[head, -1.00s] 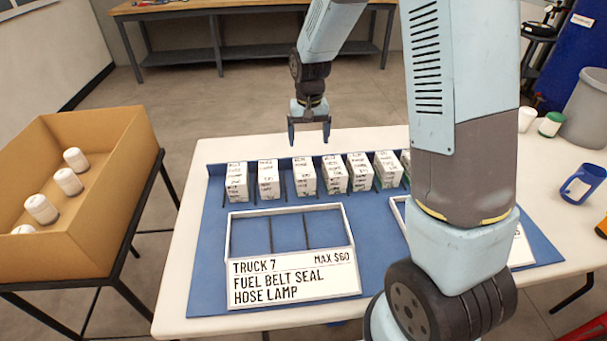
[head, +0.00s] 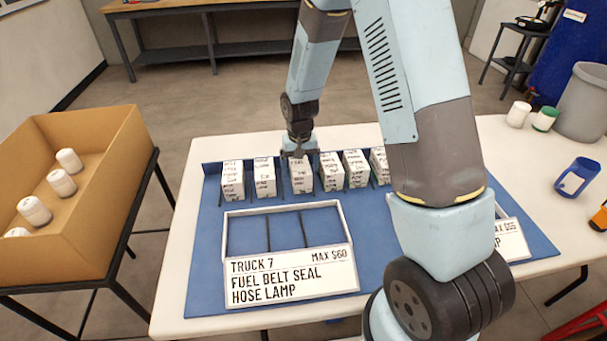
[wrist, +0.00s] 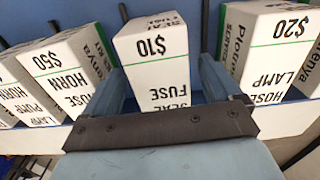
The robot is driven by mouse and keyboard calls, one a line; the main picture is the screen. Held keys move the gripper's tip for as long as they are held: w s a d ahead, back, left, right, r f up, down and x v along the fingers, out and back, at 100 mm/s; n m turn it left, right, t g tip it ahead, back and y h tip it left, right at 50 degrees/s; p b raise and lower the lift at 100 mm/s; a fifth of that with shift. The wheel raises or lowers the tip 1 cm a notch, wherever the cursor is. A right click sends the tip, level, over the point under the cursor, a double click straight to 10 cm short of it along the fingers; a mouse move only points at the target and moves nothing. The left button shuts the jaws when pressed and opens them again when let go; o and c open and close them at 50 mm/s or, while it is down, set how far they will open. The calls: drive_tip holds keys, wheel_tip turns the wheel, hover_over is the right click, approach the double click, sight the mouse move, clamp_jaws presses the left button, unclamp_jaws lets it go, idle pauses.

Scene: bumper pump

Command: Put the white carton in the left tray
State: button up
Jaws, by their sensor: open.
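Several white cartons with black print stand in a row along the back of the blue mat. One white carton (head: 302,178), third from the left, is below my gripper (head: 298,156). In the wrist view this carton (wrist: 155,62) reads "$10" and "FUSE". My open gripper (wrist: 160,88) has one finger on each side of it; I cannot tell whether they touch it. The left tray (head: 285,233) lies in front of the row, with empty compartments and a "TRUCK 7, MAX $60, FUEL BELT SEAL HOSE LAMP" sign.
Neighbouring cartons, "$50 HORN" (wrist: 62,65) and "$20 LAMP" (wrist: 268,60), stand close on both sides. A right tray's sign (head: 512,241) is partly hidden by my arm. A cardboard box (head: 105,205) with white containers stands left.

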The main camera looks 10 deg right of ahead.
drive_tip(key=shift+f, duration=1.3)
drive_tip(key=c, duration=1.4)
drive_tip(key=shift+r, duration=0.15)
